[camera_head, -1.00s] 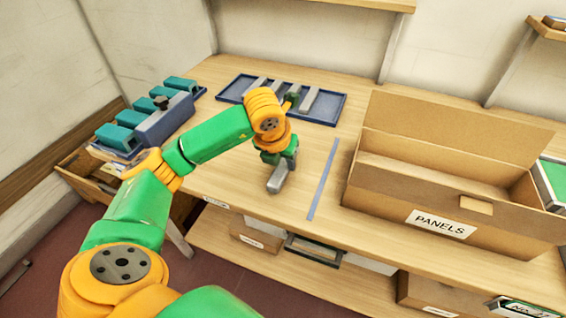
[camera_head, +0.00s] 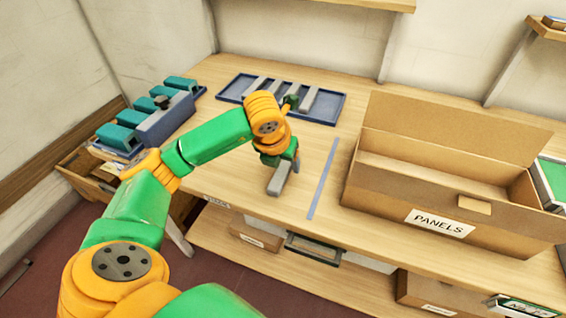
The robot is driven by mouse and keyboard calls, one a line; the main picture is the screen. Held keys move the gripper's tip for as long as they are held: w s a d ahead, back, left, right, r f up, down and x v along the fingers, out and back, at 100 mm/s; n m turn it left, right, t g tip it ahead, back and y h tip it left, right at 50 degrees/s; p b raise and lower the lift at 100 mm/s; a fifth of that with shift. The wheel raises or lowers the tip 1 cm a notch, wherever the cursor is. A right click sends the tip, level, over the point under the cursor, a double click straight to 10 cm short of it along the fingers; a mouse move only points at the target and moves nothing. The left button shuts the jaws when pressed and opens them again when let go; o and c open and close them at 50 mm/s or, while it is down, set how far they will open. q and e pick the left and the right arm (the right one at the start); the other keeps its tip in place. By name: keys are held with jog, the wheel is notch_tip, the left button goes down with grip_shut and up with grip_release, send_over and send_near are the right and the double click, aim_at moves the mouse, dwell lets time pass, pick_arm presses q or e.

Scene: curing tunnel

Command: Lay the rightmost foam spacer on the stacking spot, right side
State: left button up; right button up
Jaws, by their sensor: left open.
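A grey foam spacer (camera_head: 278,181) lies on the bench left of a blue strip, its far end under my left gripper. My left gripper (camera_head: 292,163) is open, pointing down at that spacer's far end; its fingertips are partly hidden by the wrist, so I cannot tell whether they touch it. More grey spacers lie in the blue tray at the back: a left one (camera_head: 256,86), a middle one mostly behind my arm, and a right one (camera_head: 308,99). My right gripper is not in view.
The blue tray (camera_head: 335,121) sits at the back. The blue strip (camera_head: 322,180) crosses the bench. An open cardboard box (camera_head: 383,190) marked PANELS stands to the right. A blue rack (camera_head: 165,123) with teal blocks is at the left. Bare bench lies around the near spacer.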

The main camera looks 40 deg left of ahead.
pick_arm(q)
jog(key=a+p+v, duration=0.1)
jog(key=v, duration=1)
jog(key=shift+s+d, duration=0.2)
jog(key=shift+d, duration=0.3)
